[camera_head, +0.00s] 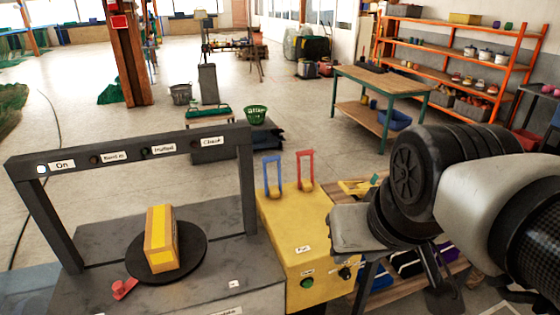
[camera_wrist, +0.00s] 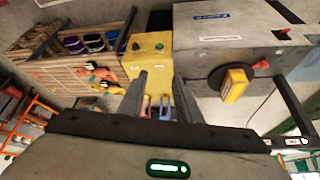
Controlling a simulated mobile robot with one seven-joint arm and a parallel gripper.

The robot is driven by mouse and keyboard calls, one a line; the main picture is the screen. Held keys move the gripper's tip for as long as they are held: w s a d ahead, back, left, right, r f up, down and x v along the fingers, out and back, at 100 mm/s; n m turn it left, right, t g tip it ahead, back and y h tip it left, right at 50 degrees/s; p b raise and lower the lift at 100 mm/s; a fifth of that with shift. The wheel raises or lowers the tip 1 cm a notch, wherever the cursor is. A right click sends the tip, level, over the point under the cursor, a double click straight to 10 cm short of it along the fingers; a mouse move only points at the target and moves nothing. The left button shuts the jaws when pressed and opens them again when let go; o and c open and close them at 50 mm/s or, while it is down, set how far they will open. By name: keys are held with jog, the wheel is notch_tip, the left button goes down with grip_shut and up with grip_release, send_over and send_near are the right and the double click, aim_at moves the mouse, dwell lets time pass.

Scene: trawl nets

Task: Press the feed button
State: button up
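A yellow control box (camera_head: 283,238) stands right of the grey machine. A round green button (camera_head: 307,283) is on its front, with a dark knob (camera_head: 344,272) to the right. The small labels are too blurred to read surely, so I cannot tell which control is marked feed. The green button also shows in the wrist view (camera_wrist: 159,46). My gripper (camera_wrist: 160,82) is open and empty, its two fingers apart over the yellow box, touching no button. In the head view my gripper's body hangs just right of the box and its fingertips are hard to make out.
The grey machine has a frame (camera_head: 130,150) with labelled lamps, the "On" lamp lit. A yellow block (camera_head: 160,238) lies on its dark round plate (camera_head: 190,262), near a red lever (camera_head: 124,288). Blue (camera_head: 272,175) and red (camera_head: 305,170) upright handles rise from the box. A slatted wooden bench (camera_wrist: 80,65) is beside it.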

jog(key=shift+w, duration=0.3)
grip_shut()
dwell(1.3)
